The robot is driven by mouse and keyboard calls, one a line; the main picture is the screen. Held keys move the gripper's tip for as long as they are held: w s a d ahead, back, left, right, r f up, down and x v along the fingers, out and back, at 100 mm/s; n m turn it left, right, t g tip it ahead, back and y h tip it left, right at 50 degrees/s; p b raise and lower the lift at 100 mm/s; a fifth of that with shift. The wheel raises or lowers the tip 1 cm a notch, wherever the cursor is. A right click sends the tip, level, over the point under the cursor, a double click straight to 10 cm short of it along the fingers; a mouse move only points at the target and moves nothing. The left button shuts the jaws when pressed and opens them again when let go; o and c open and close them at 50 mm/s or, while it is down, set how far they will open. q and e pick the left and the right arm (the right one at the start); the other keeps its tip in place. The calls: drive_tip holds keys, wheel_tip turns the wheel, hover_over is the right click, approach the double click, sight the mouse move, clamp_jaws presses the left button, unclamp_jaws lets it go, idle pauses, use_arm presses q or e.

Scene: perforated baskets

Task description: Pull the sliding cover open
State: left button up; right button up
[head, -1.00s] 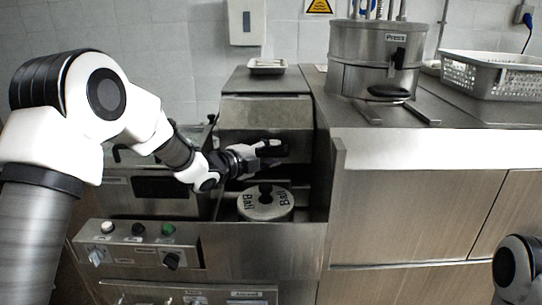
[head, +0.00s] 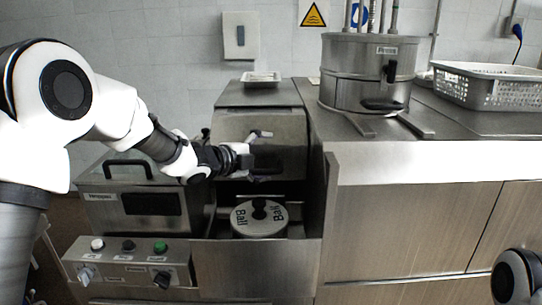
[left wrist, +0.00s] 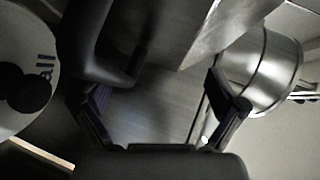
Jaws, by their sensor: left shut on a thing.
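The metal sliding cover (head: 285,130) is on the unit in the middle of the head view, above a round lid marked "Ball" (head: 243,222) with a black knob. A dark handle (head: 267,171) shows low on the cover. My left gripper (head: 258,152) is at the cover's front and is shut on its handle; the contact itself is hard to see. In the left wrist view my gripper's fingers (left wrist: 160,110) stand apart, with a black bar at upper left and the lid at the left edge. My right gripper does not show.
A control panel with knobs and buttons (head: 125,262) is at lower left, below a unit with a black-handled lid (head: 125,166). A round metal pot (head: 368,75) and a perforated basket (head: 490,84) stand on the right counter. A small tray (head: 261,79) lies above the cover.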

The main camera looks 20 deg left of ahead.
use_arm(q)
drive_tip(key=shift+s+a+r+t, duration=0.15)
drive_tip(key=shift+a+r, duration=0.1)
drive_tip(key=shift+r, duration=0.3)
drive_tip(key=shift+s+a+r+t, duration=0.1)
drive_tip(key=shift+a+r+t, duration=0.1)
drive_tip(key=shift+r, duration=0.3)
drive_tip(key=shift+c, duration=0.2)
drive_tip(key=b+v, duration=0.1)
drive_tip(key=v, duration=0.5)
drive_tip(key=shift+s+d, duration=0.1)
drive_tip(key=shift+s, duration=0.1)
drive_tip(key=c, duration=0.5)
drive_tip(key=shift+s+a+f+b, duration=0.3)
drive_tip(key=shift+s+a+b, duration=0.05)
drive_tip(key=shift+s, duration=0.3)
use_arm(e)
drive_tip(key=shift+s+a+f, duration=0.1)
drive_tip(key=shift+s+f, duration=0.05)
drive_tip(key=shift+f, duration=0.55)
